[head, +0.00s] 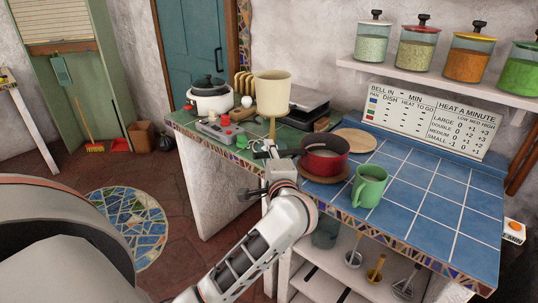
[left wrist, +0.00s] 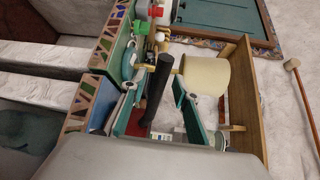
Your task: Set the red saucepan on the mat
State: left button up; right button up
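The red saucepan (head: 322,163) sits upright on the counter, on or over a dark brown round mat (head: 327,181); its base contact is hidden. A lighter tan round mat (head: 356,140) lies bare behind it. The pan's dark handle points left toward my left gripper (head: 268,165). In the left wrist view, the black handle (left wrist: 155,88) lies between the spread teal fingers of my left gripper (left wrist: 158,105), with gaps showing on both sides. The pan's red body (left wrist: 136,122) shows partly beyond. My right gripper is not in view.
A green mug (head: 370,187) stands close in front of the pan to the right. A red-and-grey device (head: 221,130) and a white cooker (head: 210,98) stand left. Blue tiles at right (head: 440,205) are clear.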

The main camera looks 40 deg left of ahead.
pick_arm(q)
jog(key=s+d+r+m+t+y+b, duration=0.2)
jog(key=s+d+r+m+t, duration=0.35)
jog(key=s+d+m, duration=0.75)
jog(key=w+d+f+m+t+h, duration=0.1)
jog(key=d+f+m+t+h, duration=0.2)
jog(key=m, duration=0.6)
jog(key=w+d+f+m+t+h, duration=0.1)
jog(key=f+m+h, duration=0.2)
jog(key=m+h, duration=0.45)
jog(key=w+d+f+m+t+h, duration=0.1)
jog(key=d+f+m+t+h, duration=0.15)
jog(key=m, duration=0.85)
jog(key=s+d+f+m+g+h, duration=0.2)
jog(key=f+m+g+h, duration=0.15)
jog(key=f+m, duration=0.65)
jog(key=s+d+f+m+g+h, duration=0.2)
jog(key=s+d+f+m+g, duration=0.15)
jog(key=f+m, duration=0.55)
jog(key=s+a+f+m+g+y, duration=0.1)
jog(key=s+a+f+m+g, duration=0.1)
jog(key=f, duration=0.6)
jog(key=s+a+f+m+g, duration=0.3)
jog(key=s+f+m+g, duration=0.1)
jog(key=f, duration=0.5)
jog(key=s+m, duration=0.1)
jog(key=s, duration=0.1)
jog(key=shift+s+a+y, duration=0.3)
jog(key=shift+s+y, duration=0.05)
